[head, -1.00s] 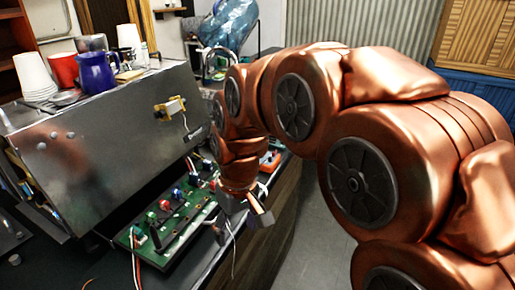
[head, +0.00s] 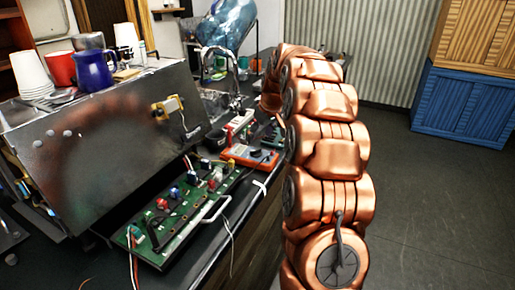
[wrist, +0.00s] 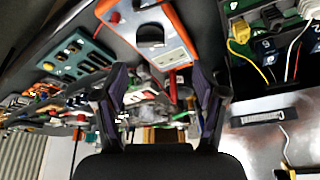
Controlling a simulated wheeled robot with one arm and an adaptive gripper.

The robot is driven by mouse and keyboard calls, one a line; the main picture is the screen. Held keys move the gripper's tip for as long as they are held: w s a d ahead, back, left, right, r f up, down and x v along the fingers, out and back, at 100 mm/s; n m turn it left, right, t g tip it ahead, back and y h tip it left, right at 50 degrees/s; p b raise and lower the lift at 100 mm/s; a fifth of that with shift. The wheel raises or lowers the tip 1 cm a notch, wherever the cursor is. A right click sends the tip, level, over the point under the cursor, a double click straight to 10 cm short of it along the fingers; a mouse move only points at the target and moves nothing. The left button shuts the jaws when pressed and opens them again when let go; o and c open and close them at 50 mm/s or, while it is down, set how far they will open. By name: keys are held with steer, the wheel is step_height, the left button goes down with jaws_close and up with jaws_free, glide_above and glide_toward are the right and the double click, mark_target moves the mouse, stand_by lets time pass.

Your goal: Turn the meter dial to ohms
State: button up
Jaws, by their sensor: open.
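The orange meter (head: 235,158) lies on the dark counter beyond the green circuit board, left of my arm, in the head view. A dark round spot on it looks like the dial (head: 257,154). In the wrist view the meter (wrist: 178,50) is at top centre, with a pale face and a dark dial (wrist: 150,36). The dial's pointer and markings are too small to read. My gripper (wrist: 159,82) is open and empty, its two fingers apart, below the meter in the wrist view. In the head view my gripper is hidden behind my arm.
The green circuit board (head: 165,232) with loose wires lies at the counter's front. The metal brewer (head: 110,150) stands left with cups and a blue mug (head: 95,72) on top. A faucet (head: 220,62) rises behind the meter. The floor (head: 430,210) at right is clear.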

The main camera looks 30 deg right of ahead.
mark_target(256, 149)
steer(key=x, duration=0.2)
steer(key=d+p+x, duration=0.1)
steer(key=x, duration=0.2)
steer(key=p+x, duration=0.1)
steer(key=x, duration=0.2)
steer(key=shift+w+d, duration=0.25)
steer(key=shift+w, duration=0.05)
steer(key=shift+c, duration=0.3)
steer(key=c, duration=1.1)
